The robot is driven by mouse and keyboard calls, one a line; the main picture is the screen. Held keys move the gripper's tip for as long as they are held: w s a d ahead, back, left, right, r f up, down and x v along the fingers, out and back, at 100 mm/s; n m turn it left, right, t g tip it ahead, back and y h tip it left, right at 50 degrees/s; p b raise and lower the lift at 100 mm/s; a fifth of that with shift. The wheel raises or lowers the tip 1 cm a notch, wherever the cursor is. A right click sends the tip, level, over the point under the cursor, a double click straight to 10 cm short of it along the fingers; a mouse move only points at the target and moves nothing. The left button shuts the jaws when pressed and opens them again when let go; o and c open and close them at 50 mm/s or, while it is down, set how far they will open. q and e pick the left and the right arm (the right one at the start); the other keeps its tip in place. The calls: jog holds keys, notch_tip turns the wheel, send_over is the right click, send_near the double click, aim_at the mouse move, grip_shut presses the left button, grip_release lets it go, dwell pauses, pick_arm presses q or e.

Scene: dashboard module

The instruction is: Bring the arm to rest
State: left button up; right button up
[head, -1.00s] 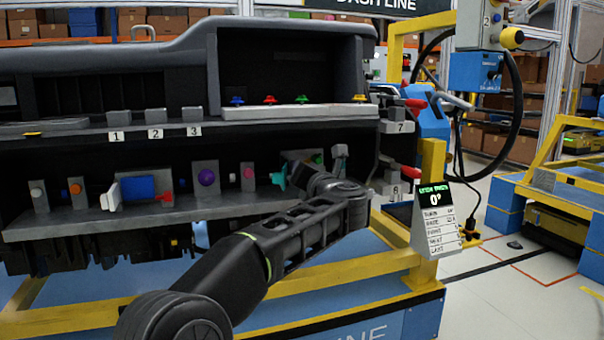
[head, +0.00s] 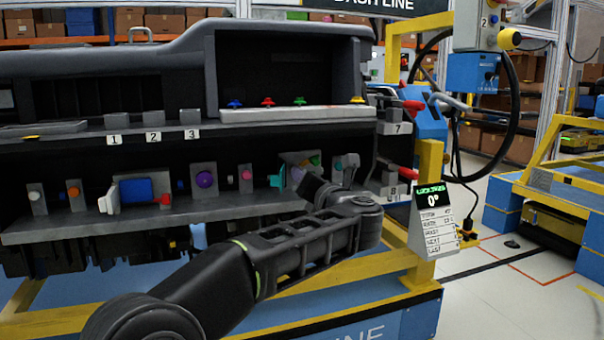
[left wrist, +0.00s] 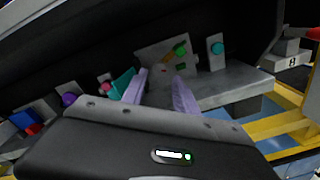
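My left arm reaches in from the bottom left in the head view, and its wrist is bent back toward the dashboard module (head: 60,232). My left gripper (head: 299,178) is in front of the lower shelf, near the teal part (head: 277,178). In the left wrist view its two pale purple fingers (left wrist: 161,91) stand apart with nothing visible held between them. My right gripper is not in view.
The lower shelf carries a blue block (head: 137,190), a purple knob (head: 205,179) and other brackets. Red-tipped parts (head: 412,107) stick out at the module's right end. A display sign (head: 432,218) reading 0° stands beside a yellow post (head: 429,168).

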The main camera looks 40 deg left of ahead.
pick_arm(q)
jog(key=shift+v, duration=1.15)
